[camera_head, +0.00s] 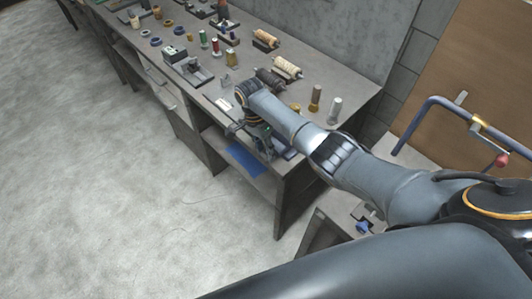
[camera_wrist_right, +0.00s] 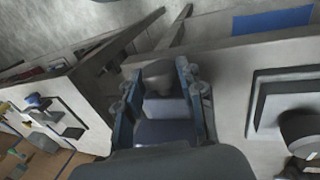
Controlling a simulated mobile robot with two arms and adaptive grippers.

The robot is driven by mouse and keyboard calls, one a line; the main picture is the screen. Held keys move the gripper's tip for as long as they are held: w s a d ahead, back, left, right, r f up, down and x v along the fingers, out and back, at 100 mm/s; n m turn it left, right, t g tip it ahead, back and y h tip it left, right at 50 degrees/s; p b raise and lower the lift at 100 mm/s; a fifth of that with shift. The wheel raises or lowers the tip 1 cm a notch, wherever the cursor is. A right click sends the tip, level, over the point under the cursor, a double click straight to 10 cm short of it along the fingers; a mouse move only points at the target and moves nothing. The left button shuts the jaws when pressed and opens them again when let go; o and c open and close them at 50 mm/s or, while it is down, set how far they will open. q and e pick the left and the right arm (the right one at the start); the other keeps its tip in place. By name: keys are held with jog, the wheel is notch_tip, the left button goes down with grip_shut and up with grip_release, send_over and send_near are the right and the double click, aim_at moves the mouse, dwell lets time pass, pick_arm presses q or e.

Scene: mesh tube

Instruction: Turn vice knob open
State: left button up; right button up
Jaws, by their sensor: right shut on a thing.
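My right arm reaches from the right across the workbench to its near edge in the head view. My right gripper (camera_head: 264,146) is down at that edge, beside a dark blue part of the vice (camera_head: 287,150). The arm hides most of the vice in this view. In the right wrist view, my right gripper (camera_wrist_right: 158,76) has its two fingers on either side of a grey rounded knob (camera_wrist_right: 157,70) and is shut on it. A dark blue body (camera_wrist_right: 165,130) shows between the fingers below the knob. My left gripper is not in view.
The workbench (camera_head: 350,88) carries spools, wire rolls (camera_head: 287,67) and small tools (camera_head: 188,67) along its length. A blue sheet (camera_head: 245,160) lies on the shelf below. A blue-framed stand (camera_head: 428,106) is at the right. The floor at left is clear.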

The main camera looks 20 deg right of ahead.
jog(key=shift+f+g+b, duration=0.1)
jog(key=shift+g+b, duration=0.4)
jog(key=shift+b, duration=0.15)
jog(key=shift+w, duration=0.1)
jog(key=o, duration=1.2)
jog(key=v, duration=1.2)
jog(key=shift+a, duration=0.25)
